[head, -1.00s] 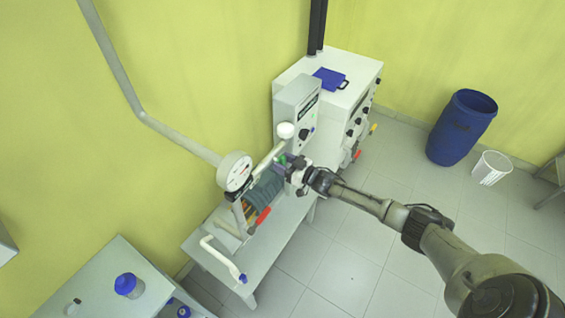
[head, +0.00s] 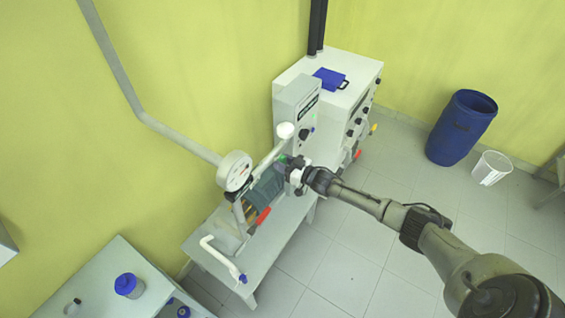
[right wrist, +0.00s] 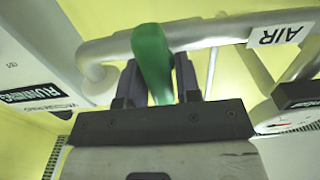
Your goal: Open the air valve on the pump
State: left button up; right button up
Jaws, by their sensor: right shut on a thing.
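The pump (head: 266,187) stands on a small white table against the yellow wall, with a round gauge (head: 235,171) above it. The air valve has a green handle (right wrist: 152,62), seen large in the right wrist view on a pale pipe with an "AIR" label (right wrist: 281,36). My right gripper (right wrist: 158,82) has its dark fingers on both sides of the green handle and is shut on it. In the head view my right gripper (head: 287,165) covers most of the valve. My left gripper is not in view.
A red handle (head: 263,216) and a white pipe with a blue tip (head: 222,261) are near the pump. A white control cabinet (head: 345,78) stands behind. A blue barrel (head: 461,127) and a white bin (head: 491,168) stand on the tiled floor at right.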

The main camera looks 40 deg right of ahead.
jog(key=shift+n, duration=0.9)
jog(key=n, duration=0.2)
jog(key=shift+a+n, duration=0.15)
jog(key=shift+n, duration=0.15)
jog(key=n+b, duration=0.1)
jog(key=n, duration=0.3)
jog(key=shift+a+f+n, duration=0.1)
jog(key=shift+a+n, duration=0.05)
jog(key=shift+n, duration=0.15)
jog(key=n+b, duration=0.1)
jog(key=n, duration=0.2)
jog(key=shift+a+f, duration=0.1)
jog(key=shift+f, duration=0.05)
jog(key=n+b, duration=0.1)
jog(key=n, duration=0.2)
jog(key=shift+s+f+n+b, duration=0.1)
jog(key=shift+n+b, duration=0.25)
jog(key=shift+n, duration=0.65)
